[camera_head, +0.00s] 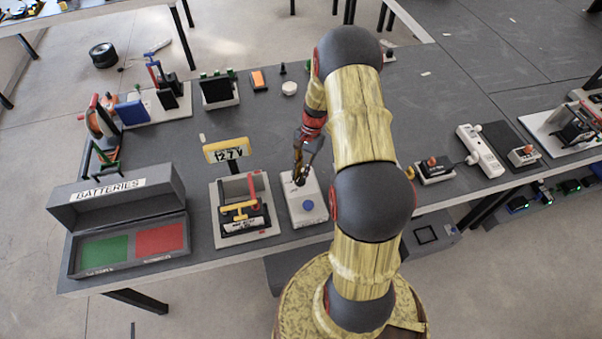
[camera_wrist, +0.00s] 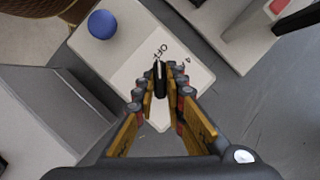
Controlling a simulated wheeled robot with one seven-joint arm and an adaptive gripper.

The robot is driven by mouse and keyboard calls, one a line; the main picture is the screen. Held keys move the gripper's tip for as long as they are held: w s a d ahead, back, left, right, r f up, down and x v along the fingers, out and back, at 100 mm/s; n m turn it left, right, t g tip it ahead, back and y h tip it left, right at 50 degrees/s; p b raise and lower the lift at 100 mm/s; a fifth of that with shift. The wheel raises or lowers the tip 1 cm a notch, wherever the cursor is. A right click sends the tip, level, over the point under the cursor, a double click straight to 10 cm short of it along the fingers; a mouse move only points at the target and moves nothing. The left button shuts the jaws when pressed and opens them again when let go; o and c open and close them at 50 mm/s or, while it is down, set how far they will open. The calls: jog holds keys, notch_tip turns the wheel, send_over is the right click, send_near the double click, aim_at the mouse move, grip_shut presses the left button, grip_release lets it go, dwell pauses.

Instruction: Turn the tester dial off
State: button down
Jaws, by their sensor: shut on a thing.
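The white tester box (camera_head: 307,219) stands near the front edge of the dark table, left of my arm. It has a round blue button (camera_head: 308,205), which also shows at the upper left in the wrist view (camera_wrist: 102,24). The black dial (camera_wrist: 159,76) sits on the tester's pale plate (camera_wrist: 135,72), with "OFF" and "4" printed close beside it. My gripper (camera_head: 300,180) points down at the tester's far end. In the wrist view my gripper (camera_wrist: 161,84) is shut on the dial. The fingers hide the dial in the head view, and its exact setting is hard to read.
A battery tray (camera_head: 222,240) with a yellow-framed display (camera_head: 227,151) reading about 12.7 V stands left of the tester. A grey BATTERIES box (camera_head: 76,262) with green and red pads is further left. A power strip (camera_head: 480,151) lies to the right. Table behind the tester is mostly clear.

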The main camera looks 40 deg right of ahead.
jog(key=shift+s+a+f, duration=0.15)
jog(key=shift+s+f, duration=0.1)
jog(key=shift+f, duration=0.05)
jog(key=c, duration=1.8)
grip_release()
jog(key=shift+w, duration=0.1)
jog(key=shift+c, duration=0.2)
jog(key=shift+w+r, duration=0.1)
jog(key=shift+r, duration=0.05)
jog(key=shift+r, duration=0.25)
jog(key=v, duration=1.1)
jog(key=shift+d+r, duration=0.15)
jog(key=shift+d, duration=0.15)
